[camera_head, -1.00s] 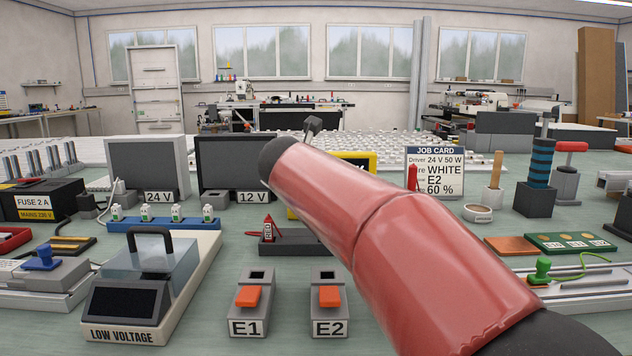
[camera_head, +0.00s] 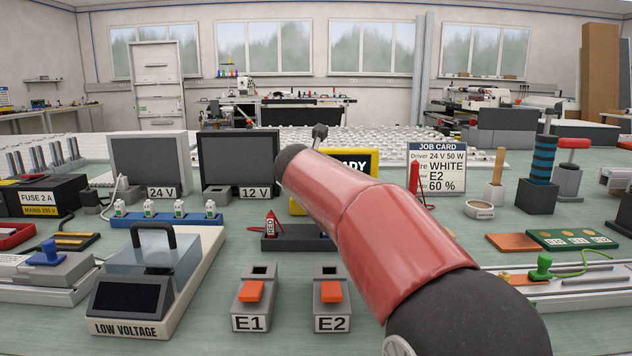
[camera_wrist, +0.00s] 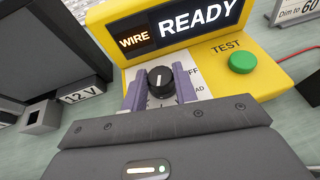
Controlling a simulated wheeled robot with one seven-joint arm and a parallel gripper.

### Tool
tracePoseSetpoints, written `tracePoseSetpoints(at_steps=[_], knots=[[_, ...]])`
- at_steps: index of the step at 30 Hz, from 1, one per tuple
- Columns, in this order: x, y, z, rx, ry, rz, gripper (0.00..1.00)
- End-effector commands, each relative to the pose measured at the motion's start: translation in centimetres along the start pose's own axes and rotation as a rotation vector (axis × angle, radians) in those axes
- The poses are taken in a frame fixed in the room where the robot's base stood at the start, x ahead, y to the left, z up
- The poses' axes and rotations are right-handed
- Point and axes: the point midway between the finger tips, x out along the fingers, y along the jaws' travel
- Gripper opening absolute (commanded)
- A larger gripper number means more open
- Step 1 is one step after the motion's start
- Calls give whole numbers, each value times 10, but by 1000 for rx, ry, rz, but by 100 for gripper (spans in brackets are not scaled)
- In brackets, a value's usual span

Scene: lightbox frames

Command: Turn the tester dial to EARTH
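The yellow tester (camera_wrist: 265,55) fills the upper wrist view, its dark display reading WIRE and READY. Its black dial (camera_wrist: 160,84) has a white pointer mark directed toward the top of the picture. Parts of the printed labels show beside it, ending in "FF" and "AD"; no EARTH label is readable. My gripper (camera_wrist: 160,80) has its two purple-grey fingers on either side of the dial, close to its sides. Whether they press on it is unclear. In the head view the tester (camera_head: 358,163) is partly behind my red arm, which hides the gripper and dial.
A green TEST button (camera_wrist: 243,63) sits right of the dial. The 12 V monitor (camera_head: 238,160) stands left of the tester, the job card (camera_head: 436,168) right. A dark holder with a red tag (camera_head: 270,226) and switches E1 (camera_head: 250,322) and E2 (camera_head: 332,323) stand in front.

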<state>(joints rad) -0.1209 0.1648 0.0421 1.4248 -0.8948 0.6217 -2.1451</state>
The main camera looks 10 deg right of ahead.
Motion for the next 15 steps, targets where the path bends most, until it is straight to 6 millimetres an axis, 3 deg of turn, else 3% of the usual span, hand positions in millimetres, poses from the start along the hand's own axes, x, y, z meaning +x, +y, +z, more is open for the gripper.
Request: tracePoseSetpoints(at_steps=[4,15], knots=[[0,0,0,0,0,0,6],[0,3,0,30,2,-79,6]])
